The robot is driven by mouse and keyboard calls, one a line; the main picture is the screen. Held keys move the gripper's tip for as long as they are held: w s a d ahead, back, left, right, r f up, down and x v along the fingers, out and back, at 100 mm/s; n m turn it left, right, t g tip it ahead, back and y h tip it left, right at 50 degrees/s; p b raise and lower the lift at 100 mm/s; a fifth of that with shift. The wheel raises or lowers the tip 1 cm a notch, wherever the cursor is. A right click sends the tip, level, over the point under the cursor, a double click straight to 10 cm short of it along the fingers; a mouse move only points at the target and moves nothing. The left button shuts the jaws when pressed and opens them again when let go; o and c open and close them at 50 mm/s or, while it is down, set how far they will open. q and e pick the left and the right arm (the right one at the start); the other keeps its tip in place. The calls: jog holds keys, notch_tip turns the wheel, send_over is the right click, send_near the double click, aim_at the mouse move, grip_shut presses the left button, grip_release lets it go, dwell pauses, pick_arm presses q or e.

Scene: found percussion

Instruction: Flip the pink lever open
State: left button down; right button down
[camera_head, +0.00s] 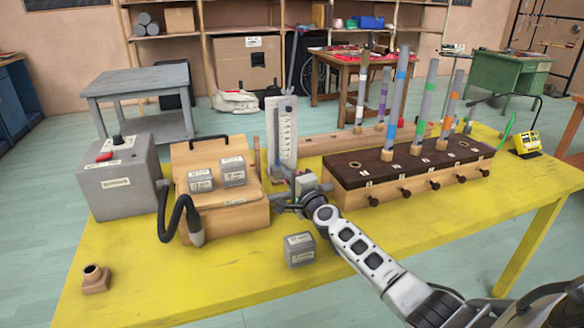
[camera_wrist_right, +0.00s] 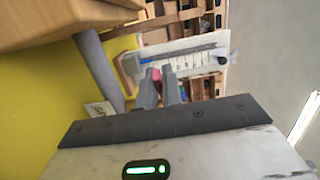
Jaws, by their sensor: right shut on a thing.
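My right gripper (camera_head: 283,190) reaches in from the lower right and stands at the foot of an upright white scale board (camera_head: 288,128). In the right wrist view its two grey fingers (camera_wrist_right: 158,86) are closed on a small pink piece, the pink lever (camera_wrist_right: 155,74). Only a bit of the pink shows between the fingertips. The white scale board (camera_wrist_right: 185,62) lies just beyond them in that view. In the head view I cannot make out the pink lever, as the gripper covers that spot. My left gripper is not in view.
A wooden box with a dark top and coloured tubes (camera_head: 385,165) stands right of the gripper. A wooden case (camera_head: 235,215) and a grey control box (camera_head: 120,180) stand to the left. A small grey block (camera_head: 300,250) sits in front. The yellow table's (camera_head: 400,235) front right is clear.

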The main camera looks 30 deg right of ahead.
jog(key=m+h+p, duration=0.1)
jog(key=h, duration=0.1)
jog(key=w+m+g+h+p, duration=0.1)
jog(key=h, duration=0.1)
jog(key=shift+a+r+m, duration=0.1)
jog(key=shift+r+m, duration=0.05)
jog(key=shift+m, duration=0.25)
jog(key=shift+w+m+g+h, duration=0.35)
jog(key=shift+m+h, duration=0.25)
jog(key=shift+h, duration=0.4)
jog(key=shift+w+m+g+h+b, duration=0.25)
jog(key=shift+m+g+h+b, duration=0.2)
jog(key=shift+m+g+h, duration=0.5)
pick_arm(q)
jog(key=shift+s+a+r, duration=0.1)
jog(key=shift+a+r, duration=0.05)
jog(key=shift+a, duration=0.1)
pick_arm(e)
jog(key=shift+h, duration=0.45)
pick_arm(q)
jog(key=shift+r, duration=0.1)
pick_arm(e)
jog(key=shift+d, duration=0.2)
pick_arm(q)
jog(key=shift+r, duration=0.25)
